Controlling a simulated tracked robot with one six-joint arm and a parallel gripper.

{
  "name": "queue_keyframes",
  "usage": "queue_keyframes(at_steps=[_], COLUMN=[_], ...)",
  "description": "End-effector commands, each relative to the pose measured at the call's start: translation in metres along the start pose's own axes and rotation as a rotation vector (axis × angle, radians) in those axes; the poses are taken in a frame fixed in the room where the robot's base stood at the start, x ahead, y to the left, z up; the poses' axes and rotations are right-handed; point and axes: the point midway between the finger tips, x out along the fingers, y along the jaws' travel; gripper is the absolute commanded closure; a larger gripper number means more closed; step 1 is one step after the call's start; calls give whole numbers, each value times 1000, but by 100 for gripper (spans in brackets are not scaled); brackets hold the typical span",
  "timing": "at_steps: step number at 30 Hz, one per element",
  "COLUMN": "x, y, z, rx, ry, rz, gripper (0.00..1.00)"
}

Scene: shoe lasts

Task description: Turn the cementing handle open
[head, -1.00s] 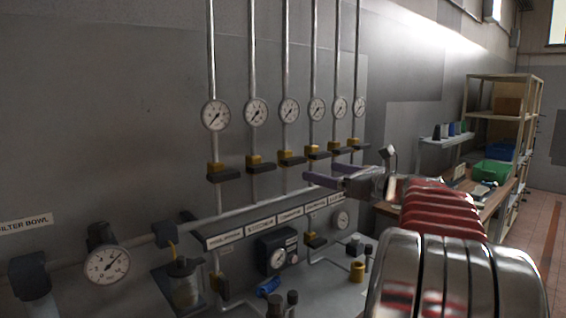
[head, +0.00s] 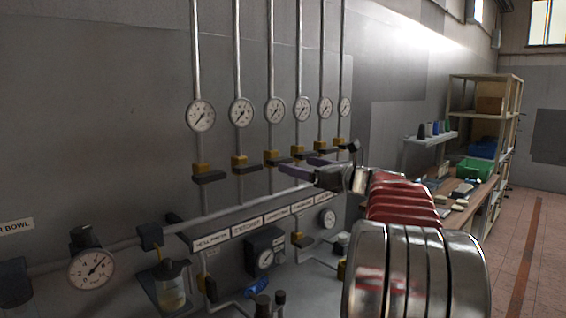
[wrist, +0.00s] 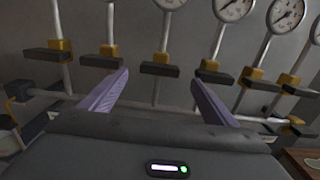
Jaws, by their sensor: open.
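A row of several valves with yellow bodies and dark bar handles sits on the vertical pipes of the wall. The label strip (head: 277,216) below seems to read "cementing" on its third plate, but the print is small. The third handle (head: 278,162) lies crosswise to its pipe. In the wrist view a handle (wrist: 160,70) lies crosswise between my fingertips in the picture, beyond them. My gripper (head: 298,164) is open and empty, its two purple fingers pointing at the valves. The fingers also show in the wrist view (wrist: 160,79); no contact is visible.
Neighbouring handles (head: 243,170) stand close on both sides. Round gauges (head: 275,110) hang above. A lower pipe, a black regulator (head: 264,252) and a filter bowl (head: 172,287) lie below. A bench and shelving (head: 485,130) stand at the right, beside open floor (head: 530,235).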

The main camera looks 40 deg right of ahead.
Motion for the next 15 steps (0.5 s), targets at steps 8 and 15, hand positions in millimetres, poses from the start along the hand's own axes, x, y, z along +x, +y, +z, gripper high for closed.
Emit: queue_keyframes(at_steps=[8, 15], x=[45, 73], y=[0, 0], z=[0, 0], rx=[0, -1], ry=[0, 0], rz=[2, 1], gripper=[19, 19])
